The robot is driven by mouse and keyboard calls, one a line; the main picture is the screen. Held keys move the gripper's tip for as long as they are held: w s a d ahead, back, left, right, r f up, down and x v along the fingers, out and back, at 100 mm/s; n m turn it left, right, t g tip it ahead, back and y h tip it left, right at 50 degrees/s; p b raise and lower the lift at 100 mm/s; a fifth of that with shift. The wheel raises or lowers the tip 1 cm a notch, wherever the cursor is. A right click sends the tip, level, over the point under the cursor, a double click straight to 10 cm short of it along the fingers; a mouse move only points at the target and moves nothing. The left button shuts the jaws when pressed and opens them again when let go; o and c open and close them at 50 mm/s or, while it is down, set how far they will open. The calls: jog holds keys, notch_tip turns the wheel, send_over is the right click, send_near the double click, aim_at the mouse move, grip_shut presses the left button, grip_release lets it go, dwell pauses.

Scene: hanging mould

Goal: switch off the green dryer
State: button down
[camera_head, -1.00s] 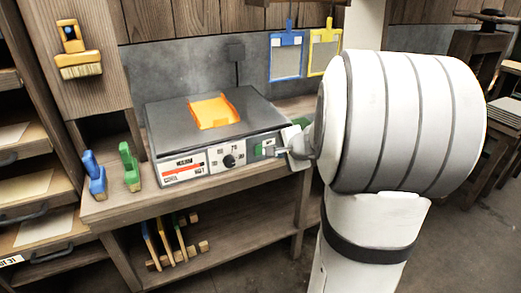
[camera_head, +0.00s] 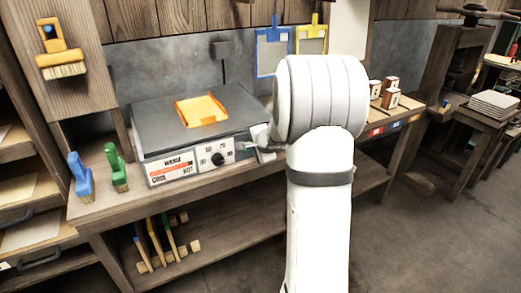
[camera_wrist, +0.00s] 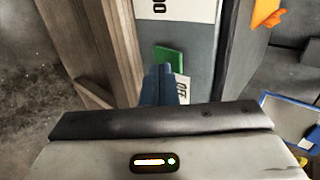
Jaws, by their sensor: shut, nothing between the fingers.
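The dryer (camera_head: 152,115) is a dark grey box on the workbench, with an orange sheet (camera_head: 202,110) on top. Its front panel has a warm/cool/hot scale and a black dial (camera_head: 218,159). In the wrist view a green switch (camera_wrist: 169,57) sits on the dryer's grey front, with a white OFF label (camera_wrist: 183,90) beside it. My gripper (camera_wrist: 157,72) is shut and empty, its fingertips at the green switch's lower left edge. I cannot tell whether they touch it. In the head view my gripper (camera_head: 262,146) and arm cover the switch end of the panel.
A blue brush (camera_head: 80,177) and a green brush (camera_head: 117,167) stand left of the dryer. Blue (camera_head: 272,52) and yellow (camera_head: 312,38) framed screens hang behind. Small wooden blocks (camera_head: 390,97) are on the bench to the right. The floor at right is clear.

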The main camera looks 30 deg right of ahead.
jog(key=shift+w, duration=0.5)
jog(key=shift+r, duration=0.1)
